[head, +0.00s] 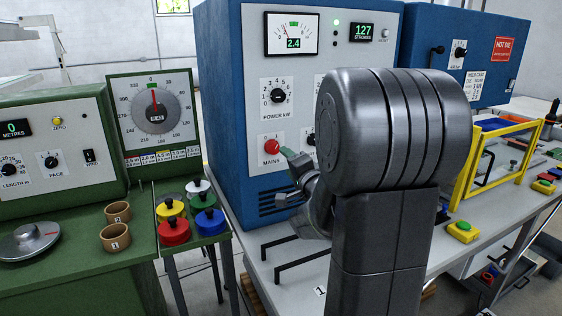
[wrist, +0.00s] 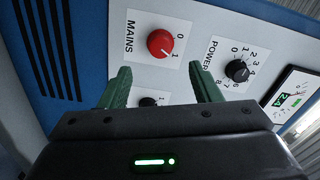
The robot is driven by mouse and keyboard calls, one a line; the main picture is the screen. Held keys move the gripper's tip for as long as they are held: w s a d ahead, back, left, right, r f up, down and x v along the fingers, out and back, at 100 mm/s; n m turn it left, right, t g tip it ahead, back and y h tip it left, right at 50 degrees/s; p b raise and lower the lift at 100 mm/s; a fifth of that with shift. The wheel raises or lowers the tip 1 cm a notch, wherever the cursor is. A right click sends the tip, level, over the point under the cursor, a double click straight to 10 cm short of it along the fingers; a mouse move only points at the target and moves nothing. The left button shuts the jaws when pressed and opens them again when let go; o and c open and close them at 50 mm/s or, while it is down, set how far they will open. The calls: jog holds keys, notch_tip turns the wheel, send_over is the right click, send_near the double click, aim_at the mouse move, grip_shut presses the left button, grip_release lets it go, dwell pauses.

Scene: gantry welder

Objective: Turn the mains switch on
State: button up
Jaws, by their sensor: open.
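The mains switch (head: 272,146) is a round red knob on the white panel of the blue welder cabinet, above the word MAINS. It also shows in the wrist view (wrist: 160,43), just beyond the fingertips, with 0 and 1 marked beside it. In the head view my gripper (head: 288,153) is just right of the knob, partly hidden by my arm.
The black power knob (wrist: 237,71) is right of the red knob, and a small dark knob (wrist: 148,102) shows between the fingers. The cabinet's strokes display (head: 364,32) and a green lamp are lit. Yellow frame (head: 485,150) stands right. Green bench with cups (head: 116,237) stands left.

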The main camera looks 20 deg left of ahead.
aim_at(274, 150)
jog(key=shift+v, duration=2.25)
jog(key=p+x, duration=0.2)
jog(key=x, duration=1.2)
jog(key=shift+d, duration=0.1)
